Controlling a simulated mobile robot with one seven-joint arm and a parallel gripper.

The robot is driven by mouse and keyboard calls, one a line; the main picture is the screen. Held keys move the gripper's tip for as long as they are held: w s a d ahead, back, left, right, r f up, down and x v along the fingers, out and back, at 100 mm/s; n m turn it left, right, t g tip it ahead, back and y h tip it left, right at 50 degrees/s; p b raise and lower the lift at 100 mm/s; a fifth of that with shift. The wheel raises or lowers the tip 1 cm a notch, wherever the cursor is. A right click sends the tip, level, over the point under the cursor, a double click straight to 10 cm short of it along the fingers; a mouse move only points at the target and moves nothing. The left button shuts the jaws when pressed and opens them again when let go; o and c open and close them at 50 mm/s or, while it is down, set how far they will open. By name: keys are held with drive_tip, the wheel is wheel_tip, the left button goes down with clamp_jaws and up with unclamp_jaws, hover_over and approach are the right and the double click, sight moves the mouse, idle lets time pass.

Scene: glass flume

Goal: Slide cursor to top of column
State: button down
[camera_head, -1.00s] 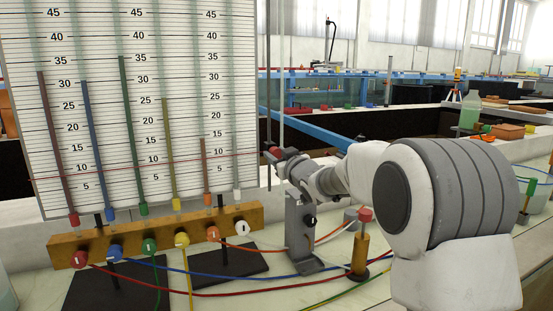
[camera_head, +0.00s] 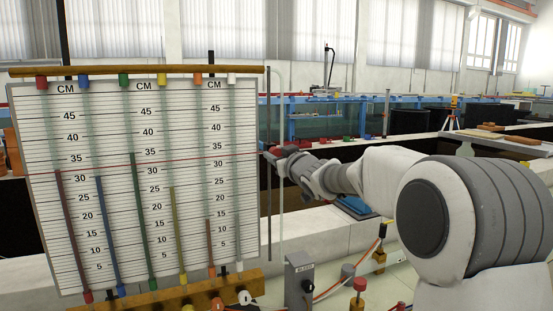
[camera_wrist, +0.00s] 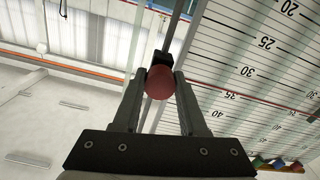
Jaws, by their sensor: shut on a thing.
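The scale board (camera_head: 47,230) with several tubes of coloured liquid stands at left in the head view. The cursor's thin red line (camera_head: 110,158) crosses it just below the 35 marks, close to the top of the green column (camera_head: 138,200), which is the tallest. My gripper (camera_head: 276,153) is at the board's right edge, beside the dark vertical rod (camera_head: 268,215). In the wrist view, my gripper (camera_wrist: 161,80) is shut on the cursor's round red knob (camera_wrist: 160,84), one finger on each side. A small black block sits behind the knob on the rod.
A wooden rail with coloured stoppers (camera_head: 180,71) runs along the board's top. A lower wooden rail (camera_head: 240,288) is at its foot. A grey stand (camera_head: 299,280) and a red-topped post (camera_head: 359,284) are below my arm.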

drive_tip(key=shift+r+p, duration=0.85)
drive_tip(key=shift+r, duration=0.75)
drive_tip(key=shift+c, duration=2.2)
unclamp_jaws()
drive_tip(key=b+v, duration=0.1)
drive_tip(key=v, duration=1.6)
drive_tip(key=shift+s, duration=0.2)
drive_tip(key=shift+d, duration=0.1)
